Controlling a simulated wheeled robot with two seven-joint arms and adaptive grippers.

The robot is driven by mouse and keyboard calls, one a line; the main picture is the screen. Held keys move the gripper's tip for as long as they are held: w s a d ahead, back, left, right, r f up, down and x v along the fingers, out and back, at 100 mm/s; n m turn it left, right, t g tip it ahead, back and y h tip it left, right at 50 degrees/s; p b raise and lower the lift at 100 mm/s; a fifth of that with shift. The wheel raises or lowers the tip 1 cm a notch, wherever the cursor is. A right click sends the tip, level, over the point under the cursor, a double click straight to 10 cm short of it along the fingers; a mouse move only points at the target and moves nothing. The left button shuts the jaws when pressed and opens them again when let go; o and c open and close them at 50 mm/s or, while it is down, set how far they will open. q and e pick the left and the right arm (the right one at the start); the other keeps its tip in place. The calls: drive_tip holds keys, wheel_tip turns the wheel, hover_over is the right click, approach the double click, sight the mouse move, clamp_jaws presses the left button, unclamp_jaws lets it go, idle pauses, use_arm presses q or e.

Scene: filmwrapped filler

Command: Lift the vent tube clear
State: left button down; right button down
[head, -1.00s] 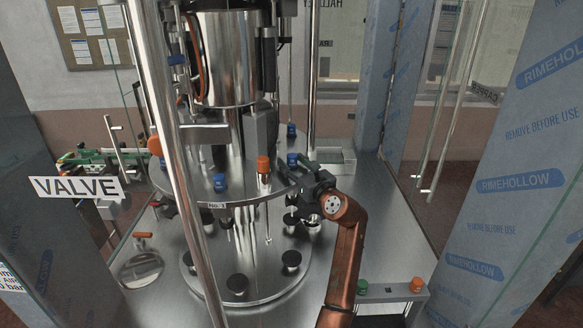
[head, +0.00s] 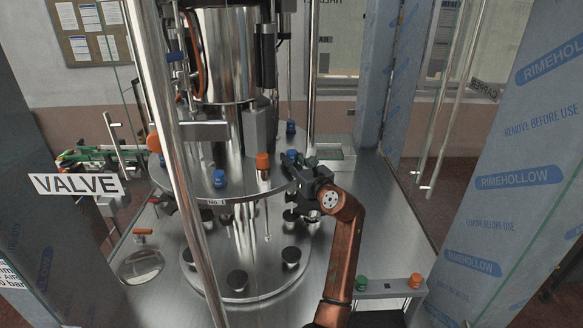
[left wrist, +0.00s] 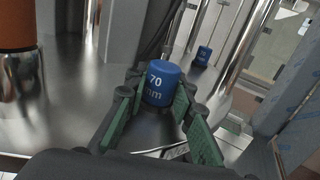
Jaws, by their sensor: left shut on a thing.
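In the left wrist view a blue cap marked "70 mm" (left wrist: 160,83) sits between the green-padded fingers of my left gripper (left wrist: 158,100). My left gripper (head: 296,167) is shut on this blue-capped vent tube at the right edge of the round steel filler plate (head: 238,190). The tube's blue cap (head: 291,155) partly shows behind the fingers; its lower part is hidden, so I cannot tell how high it sits. Other capped tubes stand in the plate: an orange one (head: 263,162), a blue one (head: 220,178) and a blue one at the back (head: 290,128).
A steel post (head: 177,170) crosses the view in front of the plate. A central steel cylinder (head: 224,55) rises behind it. A small rack (head: 388,290) at lower right holds a green and an orange cap. Film-wrapped panels stand at right.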

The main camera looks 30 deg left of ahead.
use_arm(q)
drive_tip(key=shift+r, duration=0.2)
wheel_tip(320, 180, up, 28)
drive_tip(key=b, duration=0.3)
drive_tip(key=shift+f, duration=0.15)
idle(0.4)
drive_tip(key=shift+f+b, duration=0.65)
drive_tip(key=shift+f, duration=0.2)
drive_tip(key=shift+f+b, duration=0.45)
drive_tip(key=shift+f, duration=0.35)
